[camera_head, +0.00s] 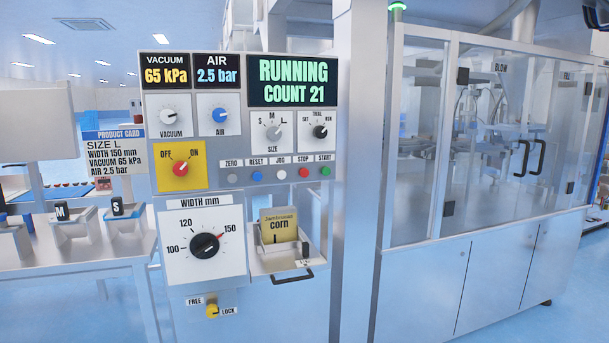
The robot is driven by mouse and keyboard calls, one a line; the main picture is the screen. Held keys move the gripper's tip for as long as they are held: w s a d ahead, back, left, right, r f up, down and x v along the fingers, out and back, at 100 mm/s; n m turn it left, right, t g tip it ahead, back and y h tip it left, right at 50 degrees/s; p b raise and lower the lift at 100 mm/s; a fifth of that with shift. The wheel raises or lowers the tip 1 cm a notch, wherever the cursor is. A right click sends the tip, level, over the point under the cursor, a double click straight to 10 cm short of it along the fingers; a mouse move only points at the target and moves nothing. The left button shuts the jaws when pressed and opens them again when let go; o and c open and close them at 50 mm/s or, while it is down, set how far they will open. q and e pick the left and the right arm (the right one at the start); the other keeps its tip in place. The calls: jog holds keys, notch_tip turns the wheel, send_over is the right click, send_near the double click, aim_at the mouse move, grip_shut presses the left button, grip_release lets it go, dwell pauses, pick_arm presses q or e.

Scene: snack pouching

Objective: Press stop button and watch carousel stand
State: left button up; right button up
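The red stop button (304,172) sits on the control panel under the label STOP, between the white jog button (282,174) and the green start button (326,171). The panel display (293,81) reads RUNNING, COUNT 21. The carousel machine (490,130) stands to the right behind clear doors. Its inner parts show only faintly, and one frame cannot tell whether they turn. A green lamp (397,7) is lit at its top. Neither of my grippers is in view.
A yellow corn pouch (279,226) stands in a small tray (262,263) below the buttons. The red main switch (180,169), width dial (205,244) and lock knob (212,311) are nearby. A table (80,262) with blocks marked M and S stands left. The space before the panel is clear.

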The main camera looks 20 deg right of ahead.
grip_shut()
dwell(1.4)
